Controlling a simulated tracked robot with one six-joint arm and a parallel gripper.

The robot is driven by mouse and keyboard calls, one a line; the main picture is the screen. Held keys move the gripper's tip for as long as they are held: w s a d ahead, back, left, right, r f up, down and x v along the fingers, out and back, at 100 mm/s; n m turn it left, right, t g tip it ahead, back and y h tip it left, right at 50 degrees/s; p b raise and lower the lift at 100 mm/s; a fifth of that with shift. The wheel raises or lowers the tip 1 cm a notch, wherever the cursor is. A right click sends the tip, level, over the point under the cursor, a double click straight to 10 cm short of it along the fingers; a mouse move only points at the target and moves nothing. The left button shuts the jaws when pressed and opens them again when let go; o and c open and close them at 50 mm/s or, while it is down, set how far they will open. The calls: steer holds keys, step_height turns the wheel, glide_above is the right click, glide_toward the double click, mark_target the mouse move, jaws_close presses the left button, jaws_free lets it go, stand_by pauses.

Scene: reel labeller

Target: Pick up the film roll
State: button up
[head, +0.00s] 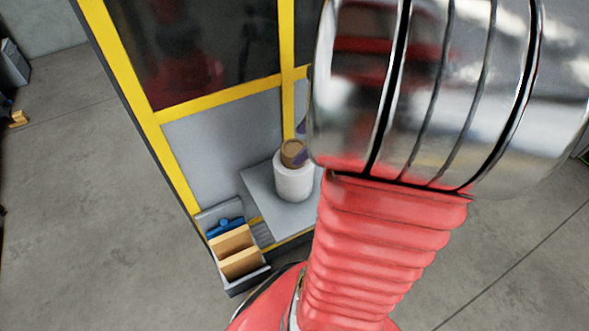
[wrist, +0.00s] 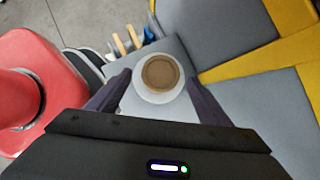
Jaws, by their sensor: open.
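The film roll (head: 294,182) is white with a brown cardboard core sticking up at its top. It stands upright on a grey shelf (head: 262,200) of the yellow-framed machine. In the wrist view the film roll (wrist: 137,92) is seen from above, with the brown core inside its white ring. My gripper (wrist: 158,88) is open, with one dark finger on each side of the roll. Whether the fingers touch it I cannot tell. In the head view my arm covers most of the gripper; only a dark purple fingertip shows by the core.
A grey bin (head: 233,279) with cardboard boxes (head: 238,263) and a blue item (head: 225,227) hangs left of the shelf. Yellow frame bars (head: 221,99) and a grey panel (head: 225,144) rise behind the roll. Open floor (head: 90,220) lies to the left.

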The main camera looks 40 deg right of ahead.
mark_target(295, 148)
steer(key=shift+x, duration=2.4)
steer(key=shift+c, duration=0.5)
jaws_close()
steer(key=shift+r, duration=0.1)
